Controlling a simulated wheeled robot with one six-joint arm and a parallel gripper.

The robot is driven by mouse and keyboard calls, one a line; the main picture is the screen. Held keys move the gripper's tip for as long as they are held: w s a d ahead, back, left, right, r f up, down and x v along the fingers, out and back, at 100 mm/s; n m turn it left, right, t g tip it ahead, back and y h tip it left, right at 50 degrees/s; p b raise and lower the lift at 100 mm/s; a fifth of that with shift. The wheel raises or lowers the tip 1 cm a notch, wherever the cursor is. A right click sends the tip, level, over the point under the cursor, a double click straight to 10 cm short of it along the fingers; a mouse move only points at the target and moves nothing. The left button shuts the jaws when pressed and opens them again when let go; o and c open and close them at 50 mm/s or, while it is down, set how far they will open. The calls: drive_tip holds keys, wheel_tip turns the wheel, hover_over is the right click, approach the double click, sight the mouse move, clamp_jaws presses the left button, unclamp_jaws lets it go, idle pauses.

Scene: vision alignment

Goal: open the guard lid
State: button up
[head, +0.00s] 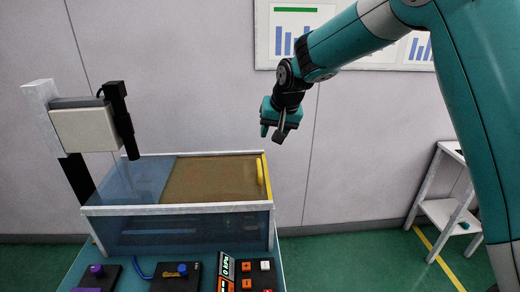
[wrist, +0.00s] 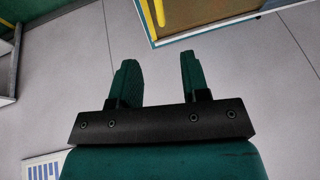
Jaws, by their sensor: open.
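The guard box (head: 180,209) has clear bluish walls and a pale front rim. A brown-tinted lid panel (head: 212,180) lies flat over the right part of its top; the left part looks bluish and clear. A yellow handle (head: 259,172) stands near the panel's right edge. In the wrist view the yellow handle (wrist: 159,12) and brown panel (wrist: 196,8) show at the top, beyond the fingers. My gripper (head: 272,131) is in the air above and slightly right of the handle, apart from it. Its fingers (wrist: 158,62) are open with nothing between them.
A camera-like device (head: 85,127) on a post stands at the box's left. Control panels with a purple knob (head: 97,270), a blue knob (head: 182,269) and orange buttons (head: 246,284) sit in front. A white side table (head: 440,212) stands at right. Air right of the box is free.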

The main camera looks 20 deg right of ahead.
drive_tip(key=w, duration=0.1)
drive_tip(key=p, duration=0.7)
approach(260, 166)
drive_tip(key=x, duration=0.9)
drive_tip(key=shift+w+r, duration=0.1)
clamp_jaws()
